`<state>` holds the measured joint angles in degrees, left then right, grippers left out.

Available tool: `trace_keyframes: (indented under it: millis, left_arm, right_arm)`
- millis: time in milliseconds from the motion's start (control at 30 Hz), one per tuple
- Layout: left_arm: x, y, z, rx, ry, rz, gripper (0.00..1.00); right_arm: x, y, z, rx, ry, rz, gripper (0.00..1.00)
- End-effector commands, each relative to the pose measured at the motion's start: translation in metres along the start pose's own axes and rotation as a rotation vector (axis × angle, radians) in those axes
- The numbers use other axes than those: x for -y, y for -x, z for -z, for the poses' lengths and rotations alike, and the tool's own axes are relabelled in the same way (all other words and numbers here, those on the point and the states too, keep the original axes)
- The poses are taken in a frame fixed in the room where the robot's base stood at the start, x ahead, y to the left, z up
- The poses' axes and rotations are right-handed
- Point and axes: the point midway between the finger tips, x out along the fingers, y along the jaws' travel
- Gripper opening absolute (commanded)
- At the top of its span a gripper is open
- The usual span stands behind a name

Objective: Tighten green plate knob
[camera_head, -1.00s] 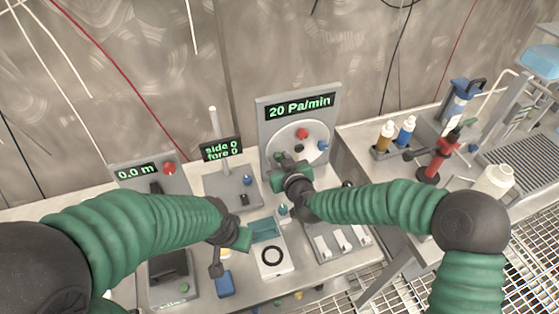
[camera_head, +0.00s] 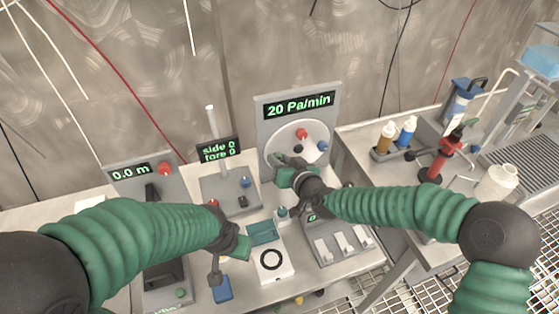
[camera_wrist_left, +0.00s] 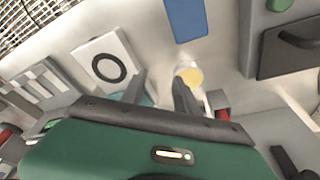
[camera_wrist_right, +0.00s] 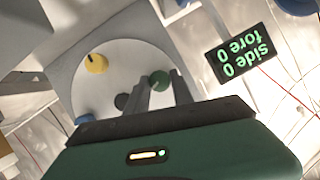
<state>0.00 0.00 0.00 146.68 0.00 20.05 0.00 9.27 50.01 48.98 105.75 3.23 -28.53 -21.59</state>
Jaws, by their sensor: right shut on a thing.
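A round white plate (camera_head: 308,138) is on the upright grey panel under a "20 Pa/min" display. It also shows in the right wrist view (camera_wrist_right: 118,62). The green plate knob (camera_wrist_right: 160,79) is between the fingers of my right gripper (camera_wrist_right: 166,92) in the right wrist view. That gripper is shut on the knob. In the head view my right gripper (camera_head: 281,165) is at the plate's lower left and mostly hides the knob. My left gripper (camera_wrist_left: 158,88) is open over the bench, with a yellow-topped item (camera_wrist_left: 188,75) just past its fingers.
A red knob (camera_head: 302,133), a dark knob (camera_head: 297,149) and a blue knob (camera_head: 322,146) are also on the plate. A "side 0 fore 0" display (camera_head: 218,149) stands to the left. A white block with a black ring (camera_head: 271,261) lies in front.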

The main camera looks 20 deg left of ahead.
Motion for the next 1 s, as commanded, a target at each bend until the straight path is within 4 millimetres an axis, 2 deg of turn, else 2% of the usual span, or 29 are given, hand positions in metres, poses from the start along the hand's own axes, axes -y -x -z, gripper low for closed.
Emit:
trace_keyframes:
  millis: [133, 167, 300, 667, 767, 1000]
  left_arm:
    - [0.0, 0.0, 0.0, 0.0, 0.0, 0.0, 0.36]
    - [0.0, 0.0, 0.0, 0.0, 0.0, 0.0, 0.36]
    - [0.0, 0.0, 0.0, 0.0, 0.0, 0.0, 0.36]
    - [0.0, 0.0, 0.0, 0.0, 0.0, 0.0, 0.36]
    - [0.0, 0.001, 0.0, 0.0, 0.0, 0.0, 0.36]
    - [0.0, 0.006, 0.002, 0.0, 0.0, 0.0, 0.36]
  right_arm:
    - [-0.001, 0.0, -0.001, 0.002, -0.001, -0.002, 0.0]
    - [-0.001, 0.0, -0.001, 0.002, -0.001, -0.002, 0.32]
    - [-0.001, 0.0, -0.001, 0.001, 0.0, -0.001, 0.5]
    - [-0.001, 0.005, 0.001, -0.001, 0.001, -0.002, 0.5]
    - [-0.001, 0.021, 0.001, -0.001, 0.003, -0.002, 0.5]
    - [-0.002, 0.09, 0.001, 0.001, 0.006, -0.006, 0.5]
